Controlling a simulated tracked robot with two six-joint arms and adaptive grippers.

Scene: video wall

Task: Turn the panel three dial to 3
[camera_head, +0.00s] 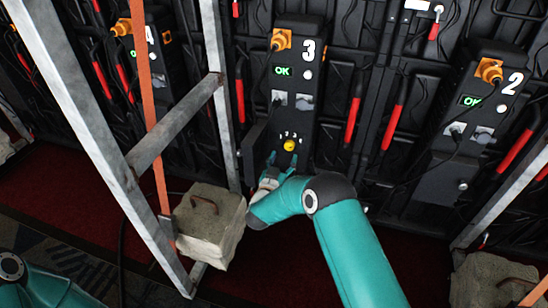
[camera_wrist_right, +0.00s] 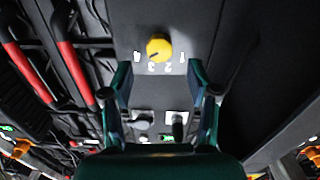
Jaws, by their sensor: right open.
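Panel three (camera_head: 296,90) is a tall dark box with a white 3 and a green OK display. Its yellow dial (camera_head: 290,145) sits low on the front, with small white digits above it. In the right wrist view the dial (camera_wrist_right: 158,48) appears upside down, its digits below it; a dark mark is on its lower-left part, but I cannot tell its exact setting. My right gripper (camera_wrist_right: 158,78) is open and empty, its fingers spread near the dial without touching it. In the head view the gripper (camera_head: 279,163) is just below the dial. My left gripper is out of view.
A dark open flap (camera_head: 253,150) stands left of the dial. A grey metal frame (camera_head: 172,128) with a concrete weight (camera_head: 209,225) is on the left. Panel two (camera_head: 470,115) stands to the right. Red-handled levers (camera_head: 353,120) and cables line the wall.

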